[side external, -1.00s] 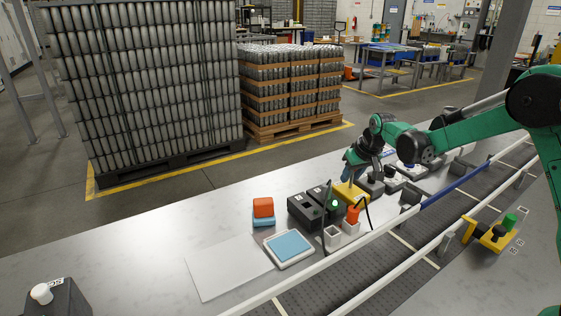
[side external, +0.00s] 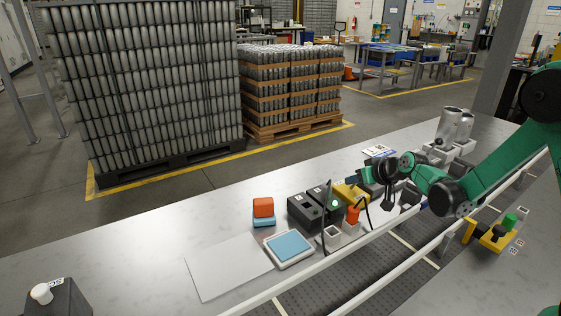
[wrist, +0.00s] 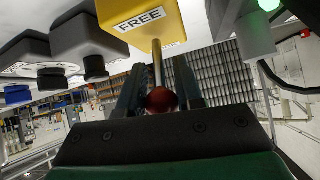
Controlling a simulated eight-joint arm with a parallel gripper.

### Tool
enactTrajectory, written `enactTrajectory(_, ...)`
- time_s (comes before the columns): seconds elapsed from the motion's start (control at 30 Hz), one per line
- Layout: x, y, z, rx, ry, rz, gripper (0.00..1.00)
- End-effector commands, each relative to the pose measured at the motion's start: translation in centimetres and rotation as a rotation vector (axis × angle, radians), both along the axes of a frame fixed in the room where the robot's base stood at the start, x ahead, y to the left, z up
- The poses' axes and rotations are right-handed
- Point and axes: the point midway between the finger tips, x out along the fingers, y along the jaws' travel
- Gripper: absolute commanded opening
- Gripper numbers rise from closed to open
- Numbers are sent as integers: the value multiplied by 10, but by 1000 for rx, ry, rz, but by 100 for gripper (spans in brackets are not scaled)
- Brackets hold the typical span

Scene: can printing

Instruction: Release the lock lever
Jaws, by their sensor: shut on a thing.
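The yellow lock block (wrist: 165,25) carries a "FREE" label in the wrist view. A thin metal lock lever (wrist: 157,62) with a dark red knob (wrist: 161,100) comes out of it. My gripper (wrist: 159,82) has its fingers on either side of the lever and is shut on it, with the knob toward the palm. In the side external view, my gripper (side external: 369,176) is at the right of the yellow block (side external: 346,192). The lever and the fingertips are too small and hidden to make out there.
Silver cans (side external: 451,124) stand at the back right.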

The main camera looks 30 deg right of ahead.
Motion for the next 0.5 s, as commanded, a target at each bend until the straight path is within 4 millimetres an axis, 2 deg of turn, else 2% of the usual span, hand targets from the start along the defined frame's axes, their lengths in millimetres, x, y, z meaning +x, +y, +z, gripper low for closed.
enactTrajectory(0.23, 0, 0, 0, 0, -1, -1, 0)
enactTrajectory(0.27, 0, 0, 0, 0, -1, -1, 33)
enactTrajectory(0.33, 0, 0, 0, -1, 0, -1, 53)
enactTrajectory(0.37, 0, 0, 0, -1, 0, -1, 59)
enactTrajectory(0.5, 0, 0, 0, 0, 1, -1, 59)
